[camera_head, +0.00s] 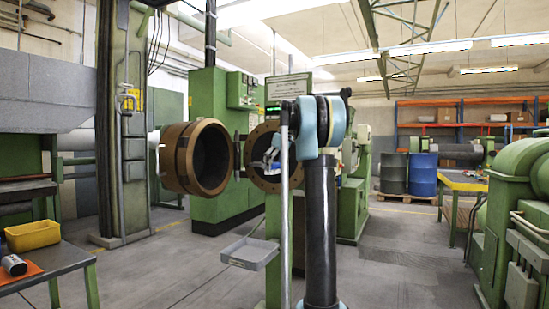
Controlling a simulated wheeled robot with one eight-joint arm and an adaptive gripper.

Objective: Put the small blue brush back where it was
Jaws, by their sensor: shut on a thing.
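My gripper (270,156) shows as a small pale blue and grey shape in front of the round flanged opening (257,181) of the green machine. A thin grey pole (284,215) partly covers it. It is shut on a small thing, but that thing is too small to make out. I cannot pick out the small blue brush clearly. My black and light blue arm stands tall right of the middle and hides part of the machine.
A grey tray (249,253) sticks out at the lower middle. Green machinery (512,205) stands at the right. The floor (400,262) between is clear.

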